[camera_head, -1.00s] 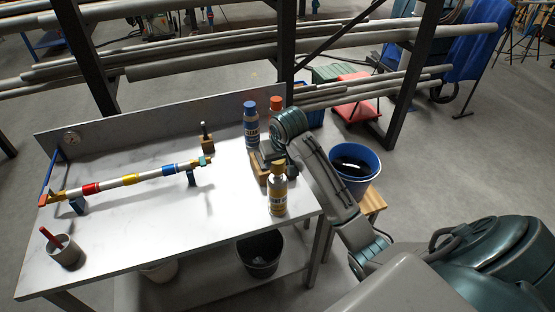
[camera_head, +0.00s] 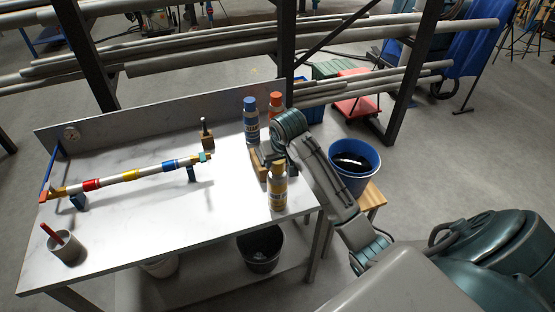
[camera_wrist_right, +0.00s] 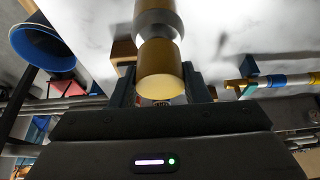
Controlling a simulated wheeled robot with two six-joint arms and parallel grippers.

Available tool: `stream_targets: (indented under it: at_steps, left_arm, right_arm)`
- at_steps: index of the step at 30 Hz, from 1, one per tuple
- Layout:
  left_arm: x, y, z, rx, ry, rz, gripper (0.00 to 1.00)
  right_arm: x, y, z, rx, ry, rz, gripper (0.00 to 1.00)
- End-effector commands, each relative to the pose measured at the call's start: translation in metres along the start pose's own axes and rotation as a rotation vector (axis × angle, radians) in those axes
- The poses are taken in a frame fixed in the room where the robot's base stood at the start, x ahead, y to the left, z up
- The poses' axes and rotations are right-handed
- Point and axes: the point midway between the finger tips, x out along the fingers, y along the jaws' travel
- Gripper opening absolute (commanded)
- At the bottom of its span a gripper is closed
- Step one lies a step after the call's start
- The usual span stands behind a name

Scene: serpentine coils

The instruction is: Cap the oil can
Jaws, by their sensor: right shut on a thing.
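A can with a yellow label (camera_head: 278,195) stands upright near the right end of the white workbench (camera_head: 150,235). A yellow cap (camera_head: 278,170) is at its top. In the right wrist view the yellow cap (camera_wrist_right: 160,72) is between my right gripper's fingers (camera_wrist_right: 163,92), in line with the can's body (camera_wrist_right: 155,18). My right gripper (camera_head: 272,160) is shut on the cap. Whether the cap is fully seated on the can cannot be told. My left gripper is not in view.
A blue-capped can (camera_head: 250,125) and an orange-capped can (camera_head: 276,102) stand behind. A wooden block (camera_head: 258,165) is close to my gripper. A banded rod (camera_head: 130,176) on stands and a grey cup (camera_head: 65,247) are left. A blue bucket (camera_head: 372,185) stands right of the bench.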

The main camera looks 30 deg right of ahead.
Motion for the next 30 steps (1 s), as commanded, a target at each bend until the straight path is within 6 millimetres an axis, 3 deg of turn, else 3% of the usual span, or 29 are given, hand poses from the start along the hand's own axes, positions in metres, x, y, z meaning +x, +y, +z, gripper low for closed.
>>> stream_targets:
  at_steps: [30]
  left_arm:
    - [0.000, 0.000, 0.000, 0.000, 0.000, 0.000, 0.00]
  right_arm:
    - [0.011, 0.000, 0.004, 0.000, 0.000, 0.000, 0.21]
